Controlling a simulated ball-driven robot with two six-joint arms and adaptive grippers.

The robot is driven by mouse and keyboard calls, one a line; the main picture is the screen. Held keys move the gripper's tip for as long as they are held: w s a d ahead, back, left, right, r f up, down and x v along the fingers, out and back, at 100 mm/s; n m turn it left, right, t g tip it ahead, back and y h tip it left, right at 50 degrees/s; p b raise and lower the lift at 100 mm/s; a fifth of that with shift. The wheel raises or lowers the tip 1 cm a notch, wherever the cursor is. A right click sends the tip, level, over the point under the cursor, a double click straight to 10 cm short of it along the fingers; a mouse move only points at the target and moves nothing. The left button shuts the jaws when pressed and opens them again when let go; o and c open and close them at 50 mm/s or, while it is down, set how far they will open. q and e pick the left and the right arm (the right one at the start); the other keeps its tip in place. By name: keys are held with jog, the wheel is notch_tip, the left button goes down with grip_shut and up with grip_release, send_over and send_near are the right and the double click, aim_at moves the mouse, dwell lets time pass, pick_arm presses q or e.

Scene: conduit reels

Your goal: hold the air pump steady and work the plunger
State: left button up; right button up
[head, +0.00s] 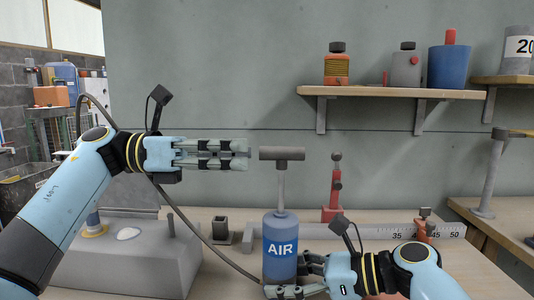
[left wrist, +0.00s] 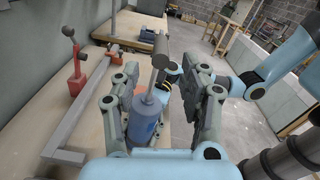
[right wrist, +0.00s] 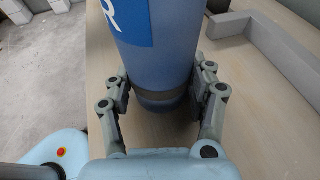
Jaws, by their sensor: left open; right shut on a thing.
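The blue air pump (head: 280,268), labelled AIR, stands upright on the bench, with its grey rod raised and its T-handle (head: 282,153) at the top. My right gripper (head: 287,277) is shut on the lower part of the pump body. The right wrist view shows its fingers on either side of the blue cylinder (right wrist: 165,45). My left gripper (head: 246,154) is open and empty, level with the T-handle and just left of it in the head view. In the left wrist view the handle (left wrist: 162,62) and pump (left wrist: 146,122) appear between the open fingers.
A long grey measuring bar (head: 375,230) and a red stand (head: 335,190) are behind the pump. A grey block-like machine (head: 120,268) sits at left, with a dark hose crossing toward the pump. A shelf (head: 400,93) with bottles hangs above right.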

aim_at(279, 159)
pick_arm(q)
jog(key=a, duration=0.5)
jog(key=shift+r, duration=0.1)
jog(key=d, duration=1.2)
grip_shut()
dwell(0.4)
